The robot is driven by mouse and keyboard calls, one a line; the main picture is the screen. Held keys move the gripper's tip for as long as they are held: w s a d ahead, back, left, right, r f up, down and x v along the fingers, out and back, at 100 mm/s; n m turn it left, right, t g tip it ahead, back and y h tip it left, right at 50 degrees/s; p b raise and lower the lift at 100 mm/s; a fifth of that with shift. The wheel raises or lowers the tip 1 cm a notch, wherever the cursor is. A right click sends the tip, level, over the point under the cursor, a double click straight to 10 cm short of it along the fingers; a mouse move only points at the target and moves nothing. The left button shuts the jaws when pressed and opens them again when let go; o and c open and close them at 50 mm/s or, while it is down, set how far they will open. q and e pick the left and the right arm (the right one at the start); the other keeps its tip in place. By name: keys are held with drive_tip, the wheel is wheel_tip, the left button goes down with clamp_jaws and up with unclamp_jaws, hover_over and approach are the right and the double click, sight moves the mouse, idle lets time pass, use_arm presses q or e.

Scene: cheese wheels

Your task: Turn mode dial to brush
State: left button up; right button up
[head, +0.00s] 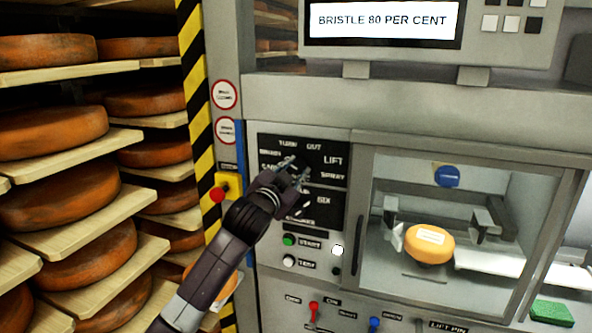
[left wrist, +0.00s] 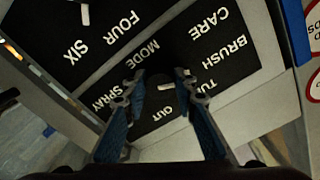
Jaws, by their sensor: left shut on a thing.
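The mode dial (left wrist: 166,86) is a dark knob with a short white mark, on a black label plate (left wrist: 225,62) reading CARE, BRUSH, TURN, OUT and SPRAY around it. My left gripper (head: 298,172) reaches the plate (head: 325,150) on the machine front. In the left wrist view, the two fingers of my left gripper (left wrist: 160,90) stand on either side of the dial, closed on it. They cover part of the dial, and I cannot tell for sure which label its mark points to. In the head view my gripper hides the dial. My right gripper is out of view.
A display (head: 382,20) reads BRISTLE 80 PER CENT. A lower plate (left wrist: 90,35) with FOUR and SIX adjoins. A red stop button (head: 217,195) sits left of the panel; a window (head: 450,230) with a yellow wheel (head: 430,243) is right. Cheese shelves (head: 75,75) stand left.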

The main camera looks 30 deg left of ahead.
use_arm(q)
drive_tip(key=shift+f, duration=0.1)
drive_tip(key=o, duration=1.1)
drive_tip(key=v, duration=1.2)
drive_tip(key=shift+f, duration=0.1)
